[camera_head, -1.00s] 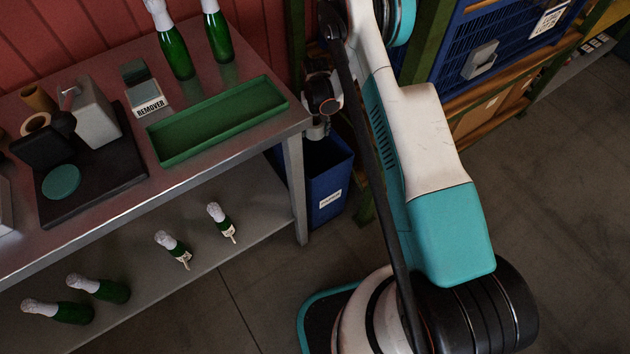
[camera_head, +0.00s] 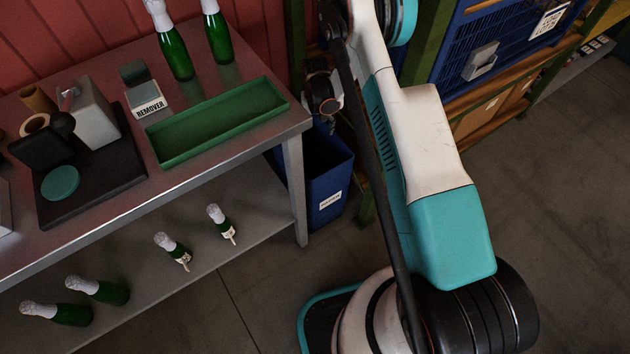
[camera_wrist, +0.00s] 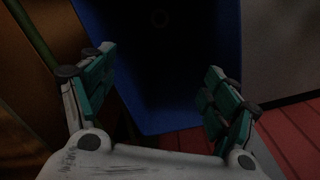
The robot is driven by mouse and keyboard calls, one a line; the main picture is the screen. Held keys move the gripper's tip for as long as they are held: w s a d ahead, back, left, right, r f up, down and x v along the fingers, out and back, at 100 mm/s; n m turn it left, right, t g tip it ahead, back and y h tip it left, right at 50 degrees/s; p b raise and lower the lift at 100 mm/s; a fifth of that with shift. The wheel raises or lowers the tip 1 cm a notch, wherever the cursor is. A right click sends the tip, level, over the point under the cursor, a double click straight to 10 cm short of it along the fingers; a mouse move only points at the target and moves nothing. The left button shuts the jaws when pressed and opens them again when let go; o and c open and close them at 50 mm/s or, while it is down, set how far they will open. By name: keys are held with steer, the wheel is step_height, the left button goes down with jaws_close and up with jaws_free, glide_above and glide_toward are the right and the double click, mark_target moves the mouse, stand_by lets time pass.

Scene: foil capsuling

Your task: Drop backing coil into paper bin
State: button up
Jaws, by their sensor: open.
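The blue bin (camera_head: 322,183) stands on the floor by the table's right end, with a white label on its front. In the wrist view, my gripper (camera_wrist: 160,63) is open over the dark bin mouth, with its two green-padded fingers spread apart and nothing between them. The bin's blue wall (camera_wrist: 165,118) shows between the fingers.
A metal table (camera_head: 250,150) stands left of the bin, holding a green tray (camera_head: 215,120), a remover box (camera_head: 148,100) and two bottles. A rack with a blue crate (camera_head: 490,50) stands to the right.

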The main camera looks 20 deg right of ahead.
step_height(320, 180, up, 11)
stand_by(0.4)
stand_by(0.4)
